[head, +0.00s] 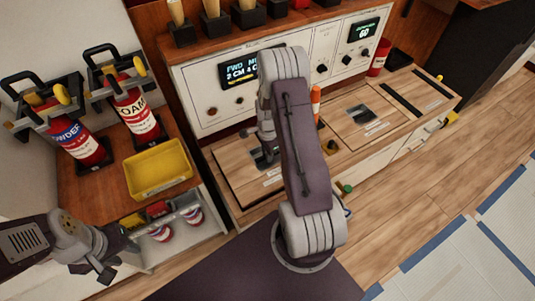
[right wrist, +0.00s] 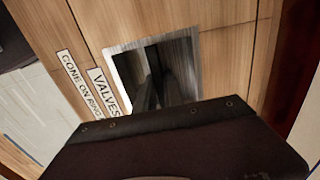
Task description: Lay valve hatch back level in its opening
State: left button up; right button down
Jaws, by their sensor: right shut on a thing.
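The valve hatch (head: 236,168) is a light wooden panel at the left end of the low wooden bench top. In the right wrist view the hatch (right wrist: 220,65) carries a white "VALVES" label and a square metal recessed pull (right wrist: 187,50). My right gripper (head: 267,157) reaches down to this pull and is shut on the hatch there; its dark fingers (right wrist: 155,90) show inside the recess. My right arm hides part of the hatch, and I cannot tell whether it lies fully level. My left gripper (head: 120,258) is at lower left, away from the hatch; its jaws are unclear.
A second hatch (head: 362,116) with a metal pull lies to the right. An orange upright object (head: 316,100) stands between them. The control panel (head: 215,100) rises behind. A yellow tray (head: 158,170) and extinguishers (head: 138,112) are at left. The wooden floor (head: 400,215) at right is clear.

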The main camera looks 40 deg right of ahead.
jog(key=shift+f+b, duration=0.9)
jog(key=shift+f, duration=0.7)
jog(key=c, duration=1.4)
grip_release()
jog(key=shift+o, duration=0.2)
notch_tip(320, 180, up, 9)
jog(key=p, duration=0.4)
jog(key=shift+r+p, duration=0.1)
jog(key=shift+p, duration=0.2)
jog(key=shift+s, duration=0.1)
